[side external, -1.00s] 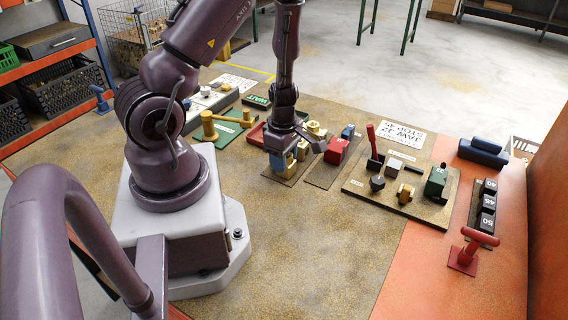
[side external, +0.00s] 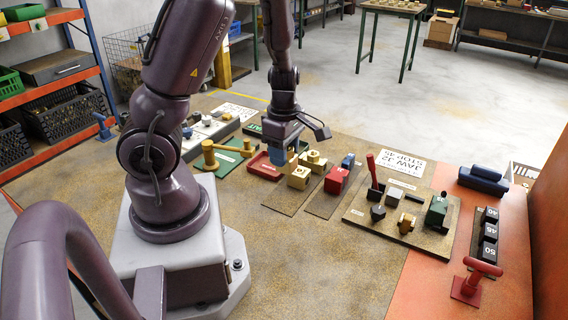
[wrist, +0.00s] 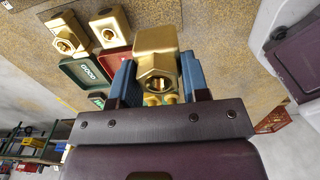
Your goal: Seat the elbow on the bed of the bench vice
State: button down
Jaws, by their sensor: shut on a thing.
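My gripper (side external: 286,160) is shut on a brass elbow (wrist: 157,62), held between its blue fingers in the wrist view. The elbow's hexagonal, open end faces the wrist camera. In the side view the gripper hangs above the red tray and the left mat, and the elbow is mostly hidden by the fingers. I cannot tell for sure which fixture is the bench vice. A red block (side external: 336,180) and a blue block (side external: 348,161) stand on a mat just right of the gripper. A board (side external: 392,226) further right carries a red lever (side external: 373,166) and a green block (side external: 437,210).
Two brass blocks (side external: 299,178) stand on the left mat (side external: 284,203), close to the gripper. A red tray (side external: 263,169) and a green plate (side external: 224,168) with a brass piece lie to the left. Numbered black blocks (side external: 489,232) stand at right.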

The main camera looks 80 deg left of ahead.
jog(key=r, duration=0.5)
jog(key=shift+w+a, duration=0.1)
jog(key=shift+w, duration=0.25)
jog(key=w+d+r, duration=0.1)
jog(key=w+r, duration=0.1)
jog(key=w, duration=1.4)
jog(key=w+d+f, duration=0.2)
jog(key=w+d, duration=0.9)
jog(key=w, duration=0.2)
jog(key=shift+a+f, duration=0.1)
jog(key=shift+f, duration=5.6)
jog(key=shift+f, duration=1.4)
